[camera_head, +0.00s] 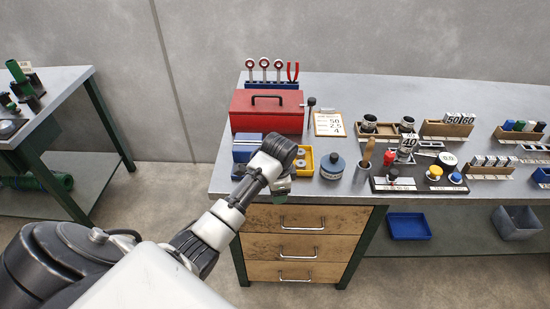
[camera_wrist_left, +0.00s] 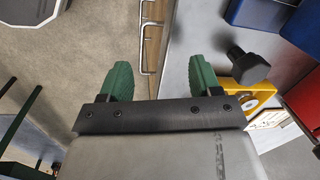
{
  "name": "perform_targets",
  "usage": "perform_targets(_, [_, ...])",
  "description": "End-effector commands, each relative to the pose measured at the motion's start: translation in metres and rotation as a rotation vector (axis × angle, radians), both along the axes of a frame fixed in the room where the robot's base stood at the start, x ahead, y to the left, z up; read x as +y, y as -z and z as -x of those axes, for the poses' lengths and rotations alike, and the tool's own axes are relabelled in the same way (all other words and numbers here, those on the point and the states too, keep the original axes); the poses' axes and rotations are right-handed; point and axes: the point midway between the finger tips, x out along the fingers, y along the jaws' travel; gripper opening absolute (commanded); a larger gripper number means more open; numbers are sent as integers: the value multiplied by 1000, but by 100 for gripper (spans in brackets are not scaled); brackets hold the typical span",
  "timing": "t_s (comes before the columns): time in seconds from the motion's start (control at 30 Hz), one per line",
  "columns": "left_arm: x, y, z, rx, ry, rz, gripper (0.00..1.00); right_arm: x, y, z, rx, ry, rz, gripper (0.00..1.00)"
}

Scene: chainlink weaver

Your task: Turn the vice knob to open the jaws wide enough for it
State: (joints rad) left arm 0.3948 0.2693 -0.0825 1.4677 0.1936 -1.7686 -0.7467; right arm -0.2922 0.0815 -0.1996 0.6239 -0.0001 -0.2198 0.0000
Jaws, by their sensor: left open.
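My left gripper (camera_head: 280,184) is over the front edge of the bench in the head view, largely hidden behind its own wrist. In the left wrist view its two green fingers (camera_wrist_left: 160,76) are apart, with nothing between them. A dark knob-like piece (camera_wrist_left: 249,69) is just right of the right finger, apart from it. Two blue blocks, which look like the vice jaws, lie beyond it, one at the top (camera_wrist_left: 260,12) and one at the right (camera_wrist_left: 302,32). The blue vice body (camera_head: 246,146) is partly covered by my arm in the head view.
A yellow block (camera_head: 305,161) with a round opening sits close to the gripper; it also shows in the wrist view (camera_wrist_left: 256,98). A red toolbox (camera_head: 267,111) stands behind. A blue-grey round container (camera_head: 333,166) is to the right. Drawer handles (camera_head: 302,222) project below the bench edge.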

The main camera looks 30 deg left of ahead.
Motion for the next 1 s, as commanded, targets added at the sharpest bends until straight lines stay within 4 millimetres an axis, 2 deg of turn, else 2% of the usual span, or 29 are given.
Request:
perform_targets(0.17, [23, -33, -37, 30, 57, 11, 63, 0, 0, 6, 7, 0, 0, 43])
perform_targets(0.3, [44, -68, -65, 58, 116, 36, 63, 0, -1, 11, 16, 0, 0, 43])
perform_targets(0.4, [55, -90, -79, 75, 155, 63, 63, 0, -1, 11, 16, -1, 1, 43])
perform_targets(0.53, [62, -104, -86, 87, 185, 81, 63, 0, -1, 10, 14, -1, 0, 43])
perform_targets(0.63, [63, -102, -87, 90, 192, 86, 63, 0, -2, 9, 13, -1, 0, 43])
perform_targets(0.77, [62, -86, -87, 93, 193, 87, 63, 1, -5, 9, 13, 0, 0, 43])
perform_targets(1.0, [62, -39, -87, 93, 191, 86, 63, 1, -9, 9, 14, 0, -1, 43])
